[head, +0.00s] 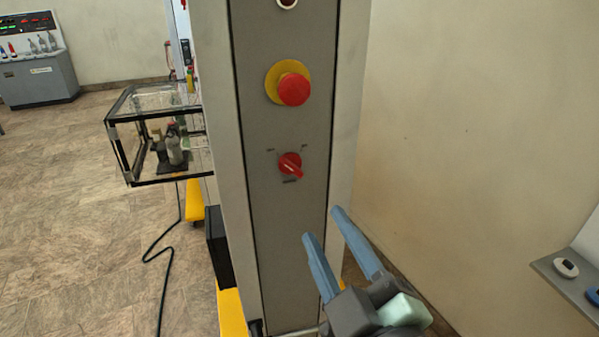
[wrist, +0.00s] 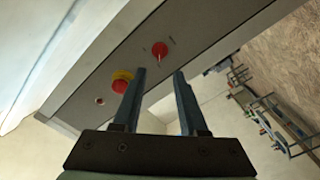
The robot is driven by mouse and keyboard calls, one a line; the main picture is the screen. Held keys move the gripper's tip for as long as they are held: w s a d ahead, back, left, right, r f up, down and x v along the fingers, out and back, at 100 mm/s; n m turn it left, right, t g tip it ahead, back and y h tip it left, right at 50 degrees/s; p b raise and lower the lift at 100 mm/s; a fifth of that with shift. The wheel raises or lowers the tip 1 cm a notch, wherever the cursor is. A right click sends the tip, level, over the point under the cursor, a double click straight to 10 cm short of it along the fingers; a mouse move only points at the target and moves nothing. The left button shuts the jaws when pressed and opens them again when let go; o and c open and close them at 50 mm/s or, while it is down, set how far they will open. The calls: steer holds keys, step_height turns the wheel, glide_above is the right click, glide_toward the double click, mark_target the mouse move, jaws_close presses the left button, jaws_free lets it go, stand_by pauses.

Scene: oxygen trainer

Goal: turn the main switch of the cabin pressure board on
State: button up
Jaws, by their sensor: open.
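The red rotary main switch (head: 290,164) sits on the grey face of the cabin pressure board (head: 268,220), below the emergency stop. Small marks surround the knob, too small to read. Its pointer line slants toward the lower right in the head view. The switch also shows in the wrist view (wrist: 159,49), beyond the fingertips and between them. My gripper (head: 320,222) is open and empty, with two blue fingers, below and right of the switch in the head view. It also shows in the wrist view (wrist: 160,72), apart from the knob.
A red mushroom button on a yellow base (head: 292,88) is above the switch, with a small red lamp (head: 287,3) higher up. A clear black-framed case (head: 150,135) stands left of the board. A shelf (head: 575,285) holds small devices at the right. A bare wall fills the right side.

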mark_target(296, 172)
steer(key=p+x, duration=0.4)
steer(key=x, duration=0.6)
steer(key=shift+w+a+r, duration=0.1)
steer(key=shift+w+r, duration=0.05)
steer(key=shift+p+x, duration=0.3)
steer(key=shift+x, duration=0.5)
jaws_close()
